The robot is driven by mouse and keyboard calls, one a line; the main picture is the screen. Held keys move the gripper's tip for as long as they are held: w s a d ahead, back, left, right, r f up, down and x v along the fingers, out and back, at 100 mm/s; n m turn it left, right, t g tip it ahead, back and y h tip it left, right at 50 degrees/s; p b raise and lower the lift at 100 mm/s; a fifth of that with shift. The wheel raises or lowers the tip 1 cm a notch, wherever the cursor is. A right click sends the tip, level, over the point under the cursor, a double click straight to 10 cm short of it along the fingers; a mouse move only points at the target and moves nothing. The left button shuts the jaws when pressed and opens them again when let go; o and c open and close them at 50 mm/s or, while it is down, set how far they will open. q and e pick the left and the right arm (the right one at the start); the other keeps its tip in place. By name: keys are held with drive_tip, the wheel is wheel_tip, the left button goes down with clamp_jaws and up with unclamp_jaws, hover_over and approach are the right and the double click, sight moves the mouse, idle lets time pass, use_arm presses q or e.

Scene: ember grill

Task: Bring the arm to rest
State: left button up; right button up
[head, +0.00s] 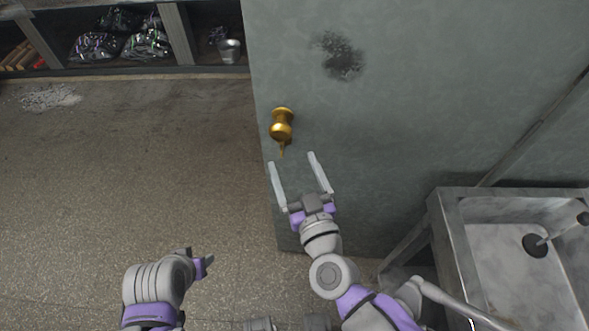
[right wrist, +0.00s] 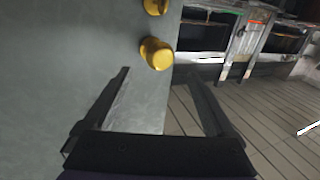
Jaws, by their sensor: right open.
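My right gripper (head: 298,178) is open and empty in front of the grey-green door (head: 400,90). Its two fingers point toward the brass door knob (head: 281,124) and end a little short of it. The right wrist view shows the open fingers (right wrist: 155,95) with the door edge between them and the brass knob (right wrist: 156,54) beyond, apart from the fingers. My left arm (head: 160,285) is at the lower left in the head view. Its gripper (head: 205,265) shows only in small part, so its jaws cannot be made out.
A metal sink (head: 510,260) stands at the right, close to my right arm. A low shelf (head: 180,35) with bagged goods and a metal bucket (head: 229,50) is at the far left. The speckled floor (head: 130,170) left of the door is clear except for a pale patch.

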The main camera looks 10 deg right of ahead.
use_arm(q)
drive_tip(key=shift+s, duration=0.5)
use_arm(e)
drive_tip(key=shift+s+d, duration=0.1)
drive_tip(key=shift+s, duration=0.3)
use_arm(q)
drive_tip(key=shift+w, duration=0.1)
use_arm(e)
drive_tip(key=shift+w, duration=0.1)
use_arm(q)
drive_tip(key=r+p, duration=0.1)
drive_tip(key=r, duration=0.1)
drive_tip(key=w+r+p, duration=0.1)
drive_tip(key=r+p, duration=0.1)
use_arm(e)
drive_tip(key=s+d+f+m+g+h, duration=0.1)
drive_tip(key=s+d+f+g+h, duration=0.1)
drive_tip(key=s+d+f+g, duration=0.8)
drive_tip(key=shift+s+d+f+m+g+h, duration=0.2)
drive_tip(key=shift+d+f+m+g+h, duration=0.25)
drive_tip(key=shift+d+g, duration=0.65)
